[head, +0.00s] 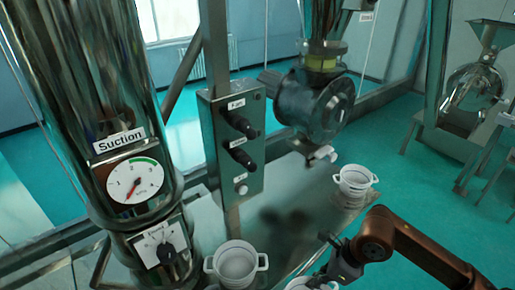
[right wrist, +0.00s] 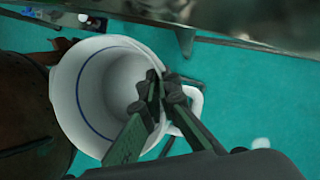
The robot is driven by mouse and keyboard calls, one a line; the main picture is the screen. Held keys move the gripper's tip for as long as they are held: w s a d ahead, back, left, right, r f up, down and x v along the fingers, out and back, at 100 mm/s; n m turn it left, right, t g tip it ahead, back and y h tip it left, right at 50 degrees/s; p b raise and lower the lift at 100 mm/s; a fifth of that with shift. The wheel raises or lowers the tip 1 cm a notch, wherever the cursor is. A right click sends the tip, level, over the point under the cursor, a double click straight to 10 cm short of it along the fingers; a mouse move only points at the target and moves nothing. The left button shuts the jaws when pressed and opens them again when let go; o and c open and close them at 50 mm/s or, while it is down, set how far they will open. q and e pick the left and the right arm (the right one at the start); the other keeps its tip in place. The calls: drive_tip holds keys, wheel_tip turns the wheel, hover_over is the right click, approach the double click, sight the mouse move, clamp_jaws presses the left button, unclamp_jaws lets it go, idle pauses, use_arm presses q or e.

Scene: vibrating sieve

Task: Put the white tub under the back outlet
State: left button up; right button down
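A white tub (right wrist: 105,92) with two handles and a blue line inside fills the left middle of the right wrist view. My right gripper (right wrist: 158,90) is shut on its rim, one finger inside and one outside. In the head view only part of this tub (head: 310,285) shows at the bottom edge, beside my right gripper (head: 335,248). Teal floor shows around it in the wrist view. A white-tipped outlet (head: 322,154) sticks out low on the round metal housing (head: 315,100). Which outlet is the back one I cannot tell. My left gripper is not in view.
Another white tub (head: 355,181) stands on a small ledge right of the outlet. A further white tub (head: 236,264) stands at the bottom, left of my arm. A control box (head: 235,140) and a suction column (head: 110,120) stand left. Teal floor (head: 410,190) is open at right.

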use_arm(q)
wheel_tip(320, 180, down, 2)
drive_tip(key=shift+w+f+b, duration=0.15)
drive_tip(key=shift+b, duration=0.9)
use_arm(e)
drive_tip(key=w+d+f+n+g+h, duration=0.1)
drive_tip(key=f+n, duration=0.3)
drive_tip(key=n, duration=0.7)
drive_tip(key=w+d+f+n+g+h, duration=0.1)
drive_tip(key=d+f+n+g+h, duration=0.2)
drive_tip(key=n, duration=0.9)
wheel_tip(320, 180, down, 3)
drive_tip(key=shift+w+d+r+g+h, duration=0.2)
drive_tip(key=shift+d+g+h, duration=0.2)
drive_tip(key=shift+g+h, duration=0.3)
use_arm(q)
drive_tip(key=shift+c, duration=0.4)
use_arm(e)
drive_tip(key=shift+d+r, duration=0.1)
